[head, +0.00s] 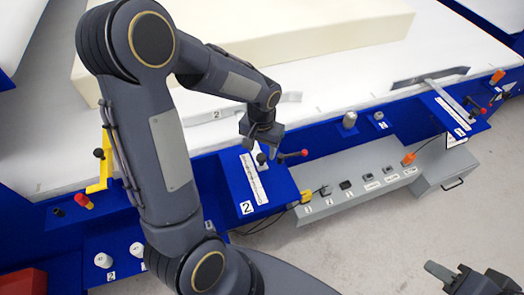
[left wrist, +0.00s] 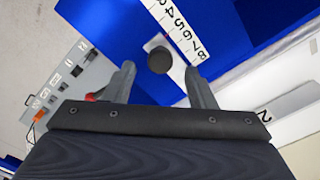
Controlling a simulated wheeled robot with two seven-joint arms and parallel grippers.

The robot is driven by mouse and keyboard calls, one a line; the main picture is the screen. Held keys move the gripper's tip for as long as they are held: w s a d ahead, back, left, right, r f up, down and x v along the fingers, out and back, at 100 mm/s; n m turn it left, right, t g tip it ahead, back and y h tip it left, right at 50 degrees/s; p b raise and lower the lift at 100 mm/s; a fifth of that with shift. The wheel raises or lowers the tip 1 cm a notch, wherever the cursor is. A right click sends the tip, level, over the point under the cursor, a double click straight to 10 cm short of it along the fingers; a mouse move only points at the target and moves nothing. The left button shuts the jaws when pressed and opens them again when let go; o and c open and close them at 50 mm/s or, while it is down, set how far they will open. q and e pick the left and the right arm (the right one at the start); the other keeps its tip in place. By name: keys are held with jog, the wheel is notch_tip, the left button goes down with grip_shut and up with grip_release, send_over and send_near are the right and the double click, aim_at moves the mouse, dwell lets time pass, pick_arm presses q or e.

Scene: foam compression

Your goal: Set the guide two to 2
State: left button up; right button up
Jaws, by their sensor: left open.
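The guide two station is a blue panel (head: 235,180) marked 2, with a white number scale (head: 254,178). A grey guide plate (head: 285,98) labelled 2 lies on the white bed behind it; its label plate shows in the left wrist view (left wrist: 285,105). My left gripper (head: 262,148) is over the far end of the scale, pointing down. In the left wrist view its open fingers (left wrist: 160,88) flank a dark round knob (left wrist: 158,60), which appears just beyond the fingertips; contact cannot be told. Scale digits 4 to 8 (left wrist: 178,30) show beside the knob. My right gripper (head: 465,280) is at the bottom right, partly cut off.
A red-tipped lever (head: 293,155) sticks out right of the left gripper. A grey control box (head: 355,190) with several switches is at right. A cream foam block (head: 300,25) lies on the white bed. A second scale panel (head: 452,108) is at far right.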

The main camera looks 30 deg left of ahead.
aim_at(261, 156)
pick_arm(q)
jog(key=shift+f, duration=1.7)
jog(key=shift+c, duration=0.3)
grip_shut()
